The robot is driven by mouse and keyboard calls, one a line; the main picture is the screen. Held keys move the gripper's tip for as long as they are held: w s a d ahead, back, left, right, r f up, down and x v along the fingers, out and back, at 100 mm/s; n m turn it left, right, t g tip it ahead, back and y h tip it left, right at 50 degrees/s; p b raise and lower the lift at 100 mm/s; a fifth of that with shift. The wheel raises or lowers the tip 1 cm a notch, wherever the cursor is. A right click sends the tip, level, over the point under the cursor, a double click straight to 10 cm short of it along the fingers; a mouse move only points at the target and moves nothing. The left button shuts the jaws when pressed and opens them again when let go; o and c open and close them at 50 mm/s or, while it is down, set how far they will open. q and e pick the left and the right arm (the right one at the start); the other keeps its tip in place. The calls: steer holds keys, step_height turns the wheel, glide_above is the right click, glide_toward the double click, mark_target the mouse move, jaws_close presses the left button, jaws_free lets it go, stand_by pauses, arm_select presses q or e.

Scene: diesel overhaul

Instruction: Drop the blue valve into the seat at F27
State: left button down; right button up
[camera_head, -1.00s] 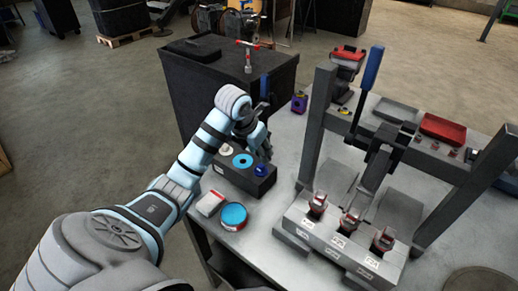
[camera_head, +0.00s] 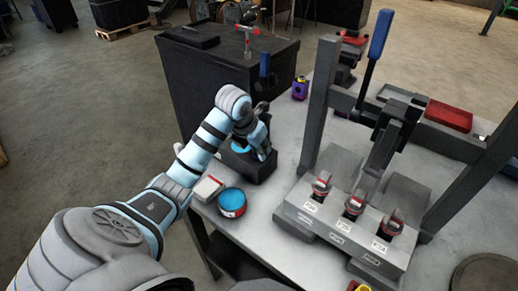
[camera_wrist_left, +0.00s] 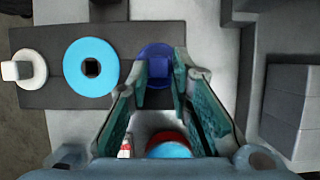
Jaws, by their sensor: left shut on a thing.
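The blue valve (camera_wrist_left: 157,62) stands at the right end of a dark holder block (camera_wrist_left: 110,95) in the left wrist view. My left gripper (camera_wrist_left: 160,90) is shut on it, one finger on each side. In the head view my left gripper (camera_head: 264,152) is low over the holder block (camera_head: 243,166) and hides the blue valve. My right gripper is not in view.
A cyan disc (camera_wrist_left: 90,67) and a white piece (camera_wrist_left: 26,70) sit on the holder. A blue-topped round tin (camera_head: 232,202) and a white box (camera_head: 207,188) stand in front. A grey frame with a blue-handled lever (camera_head: 379,35) rises behind the seat block.

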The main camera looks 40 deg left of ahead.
arm_select(q)
steer(key=shift+s+f, duration=0.1)
steer(key=shift+f, duration=0.05)
steer(key=shift+w+a+r+p, duration=0.1)
steer(key=shift+w+r+p, duration=0.1)
steer(key=shift+r+p, duration=2.4)
steer(key=shift+r, duration=0.45)
steer(key=shift+f, duration=0.15)
